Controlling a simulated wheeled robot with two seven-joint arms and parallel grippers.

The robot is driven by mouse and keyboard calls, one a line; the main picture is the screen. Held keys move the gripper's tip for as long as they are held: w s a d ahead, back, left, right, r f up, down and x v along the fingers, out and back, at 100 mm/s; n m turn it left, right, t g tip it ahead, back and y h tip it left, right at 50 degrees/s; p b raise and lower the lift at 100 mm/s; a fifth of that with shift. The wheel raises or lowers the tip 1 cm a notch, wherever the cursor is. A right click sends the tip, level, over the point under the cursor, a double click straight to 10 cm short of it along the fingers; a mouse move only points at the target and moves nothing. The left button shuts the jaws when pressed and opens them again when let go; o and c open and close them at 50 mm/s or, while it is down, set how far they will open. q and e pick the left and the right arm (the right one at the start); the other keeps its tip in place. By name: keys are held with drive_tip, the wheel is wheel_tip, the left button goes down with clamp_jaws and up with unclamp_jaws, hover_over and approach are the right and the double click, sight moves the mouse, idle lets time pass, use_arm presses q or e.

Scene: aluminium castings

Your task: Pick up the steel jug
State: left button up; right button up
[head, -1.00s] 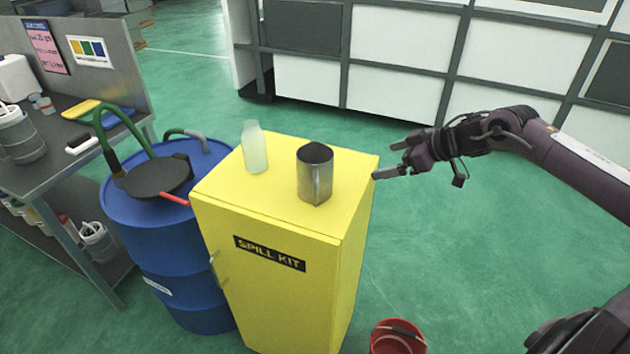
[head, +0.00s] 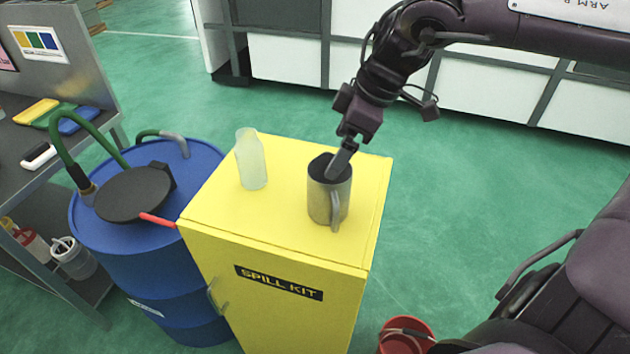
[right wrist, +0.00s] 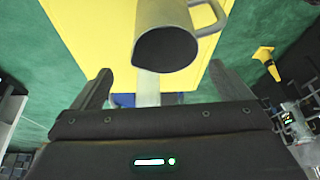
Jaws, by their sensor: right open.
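The steel jug (head: 322,203) stands upright on top of the yellow spill kit cabinet (head: 290,239). It has a dark open mouth, and its handle shows on the near side. My right gripper (head: 343,156) reaches down from above at the jug's far rim, and one finger overlaps the mouth in the head view. I cannot tell there whether it touches. In the right wrist view the gripper (right wrist: 160,84) is open and empty, and the jug (right wrist: 165,22) lies just beyond the fingertips, roughly between them, with its handle to the right. My left gripper is not in view.
A translucent bottle (head: 251,162) stands on the cabinet left of the jug. A blue drum (head: 150,262) with a dark disc and green hose stands left of the cabinet. A red bucket (head: 407,330) is on the floor at the right.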

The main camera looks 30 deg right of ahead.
sight(331, 200)
wheel_tip(331, 200, down, 6)
drive_tip(key=a+p, duration=0.1)
drive_tip(key=p, duration=0.1)
drive_tip(key=shift+w+a+f, duration=0.15)
drive_tip(key=shift+w+a, duration=0.05)
drive_tip(key=shift+a, duration=0.15)
drive_tip(key=shift+c, duration=1)
drive_tip(key=c, duration=1.2)
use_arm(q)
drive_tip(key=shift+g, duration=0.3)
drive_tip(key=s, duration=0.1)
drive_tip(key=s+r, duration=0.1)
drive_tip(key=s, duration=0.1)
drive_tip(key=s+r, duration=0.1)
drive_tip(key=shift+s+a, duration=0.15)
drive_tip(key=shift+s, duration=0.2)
use_arm(e)
drive_tip(key=shift+c, duration=0.2)
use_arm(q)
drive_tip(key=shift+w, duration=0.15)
